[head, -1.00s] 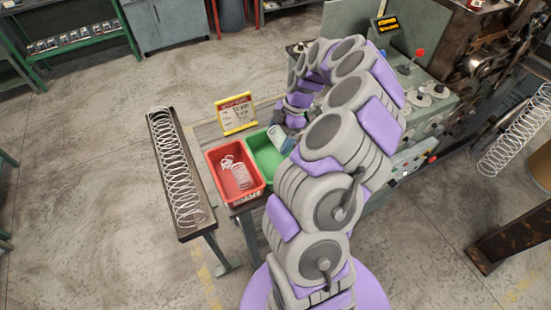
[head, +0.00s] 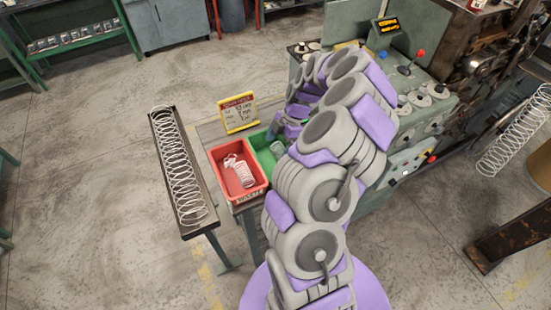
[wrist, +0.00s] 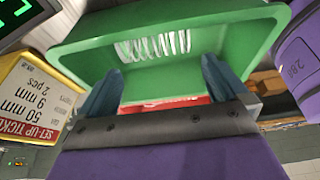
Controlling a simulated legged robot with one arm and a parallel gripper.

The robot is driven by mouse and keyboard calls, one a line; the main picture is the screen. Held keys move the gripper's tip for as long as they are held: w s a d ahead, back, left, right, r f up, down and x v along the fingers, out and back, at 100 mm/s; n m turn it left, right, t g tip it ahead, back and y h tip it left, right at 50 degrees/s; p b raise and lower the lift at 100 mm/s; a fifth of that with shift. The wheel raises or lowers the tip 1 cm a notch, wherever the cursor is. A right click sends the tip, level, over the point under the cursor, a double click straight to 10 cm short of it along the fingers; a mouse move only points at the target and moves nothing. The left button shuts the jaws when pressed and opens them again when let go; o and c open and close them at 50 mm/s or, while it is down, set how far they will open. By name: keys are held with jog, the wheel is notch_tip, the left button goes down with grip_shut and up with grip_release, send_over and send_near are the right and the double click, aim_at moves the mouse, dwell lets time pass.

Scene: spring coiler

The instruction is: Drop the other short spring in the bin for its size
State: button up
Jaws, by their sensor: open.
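A short spring (wrist: 155,46) lies in the green bin (wrist: 85,55), seen in the wrist view.
A yellow-framed set-up ticket (head: 238,113) stands behind the bins; in the wrist view the ticket (wrist: 30,95) reads 50 mm, 9 mm, 2 pcs. A long spring (head: 180,170) lies in a trough at left. The coiler (head: 425,115) stands at right.

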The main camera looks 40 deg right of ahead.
jog(key=shift+a+r, duration=0.1)
jog(key=shift+r, duration=0.4)
jog(key=d+p+v, duration=0.1)
jog(key=v, duration=1.5)
jog(key=shift+d+p, duration=0.3)
jog(key=shift+p, duration=0.1)
jog(key=shift+a, duration=0.1)
